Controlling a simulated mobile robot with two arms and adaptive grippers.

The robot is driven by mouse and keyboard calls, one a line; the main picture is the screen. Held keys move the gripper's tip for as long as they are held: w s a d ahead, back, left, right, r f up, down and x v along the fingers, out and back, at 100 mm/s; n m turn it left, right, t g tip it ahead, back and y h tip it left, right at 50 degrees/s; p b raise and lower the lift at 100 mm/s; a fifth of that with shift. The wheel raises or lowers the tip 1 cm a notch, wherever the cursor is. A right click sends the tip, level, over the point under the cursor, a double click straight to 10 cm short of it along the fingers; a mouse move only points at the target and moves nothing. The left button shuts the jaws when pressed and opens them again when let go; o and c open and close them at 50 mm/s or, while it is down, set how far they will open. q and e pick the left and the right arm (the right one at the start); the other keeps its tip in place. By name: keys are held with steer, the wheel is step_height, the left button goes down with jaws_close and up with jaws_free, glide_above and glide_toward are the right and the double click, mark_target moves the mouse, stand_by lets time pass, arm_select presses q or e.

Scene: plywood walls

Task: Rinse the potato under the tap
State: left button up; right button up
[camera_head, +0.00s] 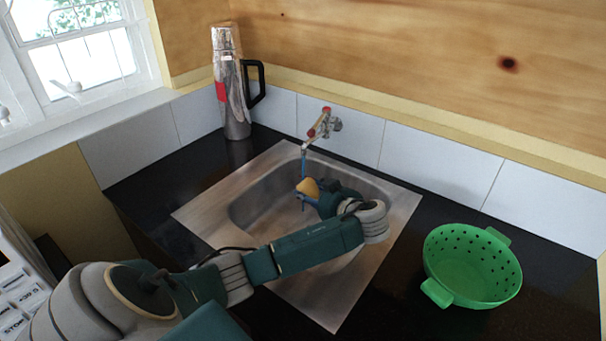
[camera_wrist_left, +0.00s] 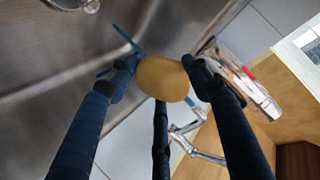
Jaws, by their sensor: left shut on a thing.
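My left gripper (camera_head: 307,194) is over the sink basin and shut on the potato (camera_head: 308,187), which is yellow-brown. My right gripper is in neither view.
A green colander (camera_head: 471,267) with holes and two handles stands on the black counter right of the sink. A tall metal flask (camera_head: 232,95) with a black handle stands at the back left. A window is at the left.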

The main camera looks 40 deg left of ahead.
mark_target(314, 196)
arm_select(q)
steer(key=s+d+r+p, duration=0.1)
steer(key=r+p, duration=0.1)
steer(key=s+d+r+p, duration=0.1)
steer(key=d+p, duration=0.1)
steer(key=shift+s+r+p, duration=0.35)
steer(key=shift+s+p, duration=0.05)
steer(key=shift+s+d+r, duration=0.1)
steer(key=shift+s+d, duration=0.1)
steer(key=shift+s, duration=0.1)
